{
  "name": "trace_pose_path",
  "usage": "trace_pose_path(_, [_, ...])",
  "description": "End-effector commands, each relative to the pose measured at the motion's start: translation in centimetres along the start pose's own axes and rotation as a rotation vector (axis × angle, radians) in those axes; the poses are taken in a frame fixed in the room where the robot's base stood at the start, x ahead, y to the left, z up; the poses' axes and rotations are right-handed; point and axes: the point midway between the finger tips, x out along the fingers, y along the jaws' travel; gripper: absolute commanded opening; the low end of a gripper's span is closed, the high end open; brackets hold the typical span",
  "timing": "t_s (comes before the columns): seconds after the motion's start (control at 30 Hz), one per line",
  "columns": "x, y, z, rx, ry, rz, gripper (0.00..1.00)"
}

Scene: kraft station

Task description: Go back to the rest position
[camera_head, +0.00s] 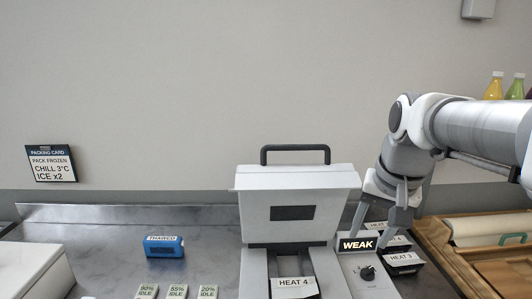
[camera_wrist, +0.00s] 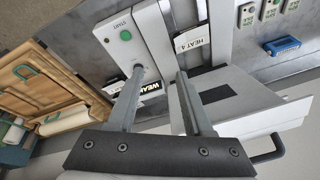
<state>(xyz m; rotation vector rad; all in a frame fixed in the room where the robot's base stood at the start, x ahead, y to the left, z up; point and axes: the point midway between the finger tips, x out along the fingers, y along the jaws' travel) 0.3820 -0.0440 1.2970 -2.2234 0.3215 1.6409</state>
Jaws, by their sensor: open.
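My gripper (camera_head: 368,235) is in the right part of the head view, pointing down beside the right side of a grey sealer-like machine (camera_head: 297,180) with a black handle. In the wrist view its two fingers (camera_wrist: 159,75) are apart, with nothing held between them. The fingers are close to the display reading WEAK (camera_head: 357,245), which also shows in the wrist view (camera_wrist: 151,87). I cannot tell whether a finger touches the machine. A dark knob (camera_head: 367,273) is below the display.
A HEAT 4 pack (camera_head: 295,288) lies in the machine. HEAT 3 packs (camera_head: 402,260) lie right of it, near a wooden tray (camera_head: 455,252). A blue THAWED block (camera_head: 164,246) and several IDLE packs (camera_head: 177,292) are left. A packing card (camera_head: 50,163) hangs on the wall. Space above the counter is open.

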Motion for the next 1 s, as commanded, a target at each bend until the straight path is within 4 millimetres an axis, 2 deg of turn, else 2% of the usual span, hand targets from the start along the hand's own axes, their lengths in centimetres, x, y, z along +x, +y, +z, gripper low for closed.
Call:
trace_pose_path(0.03, [-0.4,0.0,1.4,-0.033,0.015,-0.007,0.51])
trace_pose_path(0.2, [-0.7,0.3,5.6,-0.148,0.064,-0.018,0.51])
trace_pose_path(0.5, [0.3,1.3,12.4,-0.342,0.150,-0.019,0.51])
trace_pose_path(0.7, [1.1,1.9,14.7,-0.415,0.184,-0.013,0.51])
trace_pose_path(1.0, [1.3,2.0,15.1,-0.429,0.190,-0.011,0.51])
